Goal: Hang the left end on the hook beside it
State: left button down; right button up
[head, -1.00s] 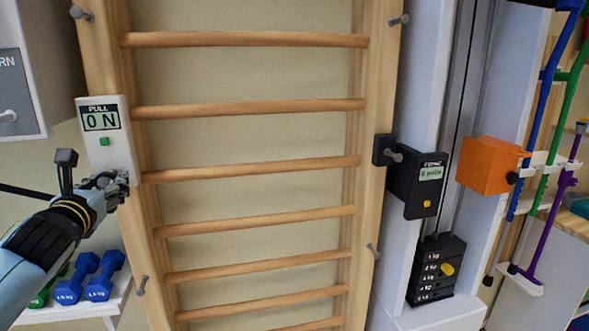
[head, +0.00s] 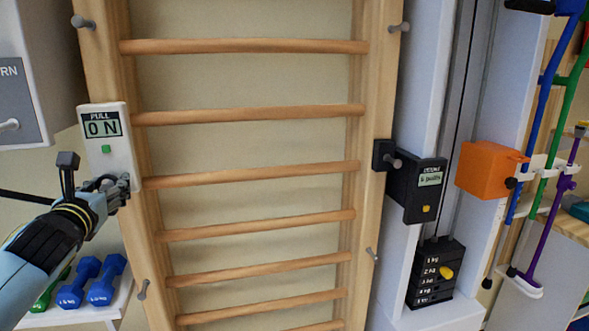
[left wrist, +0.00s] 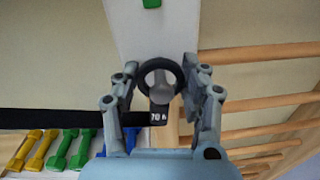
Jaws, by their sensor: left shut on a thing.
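My left gripper (head: 122,190) is at the left post of the wall bars, at the lower end of the white pull gauge (head: 108,145), which reads 0 N. In the left wrist view its fingers (left wrist: 160,80) are shut on a black ring (left wrist: 145,72), the band's left end. A grey peg hook (left wrist: 161,88) shows through the ring's opening; I cannot tell whether the ring sits around it or only in front. The black band (left wrist: 50,118) runs off to the left from a tag below the ring. My right gripper is not in view.
Wooden wall bars (head: 250,115) fill the middle. A black pulls counter (head: 420,190), a weight stack (head: 437,272) and an orange box (head: 490,170) are at right. Blue dumbbells (head: 105,280) lie on a white shelf below my left arm. A grey cabinet (head: 20,95) is at upper left.

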pick_arm(q)
jog(key=shift+s, duration=0.15)
jog(key=shift+s+d+p, duration=0.2)
jog(key=shift+s+p, duration=0.1)
jog(key=shift+s, duration=0.35)
jog(key=shift+s+d+p, duration=0.2)
jog(key=shift+s, duration=0.55)
jog(key=shift+s+d+p, duration=0.15)
jog(key=shift+s, duration=0.55)
jog(key=shift+s, duration=0.1)
jog(key=s+d, duration=0.2)
jog(key=s, duration=0.7)
jog(key=shift+s+d+p, duration=0.15)
jog(key=shift+p, duration=0.3)
jog(key=shift+r, duration=0.1)
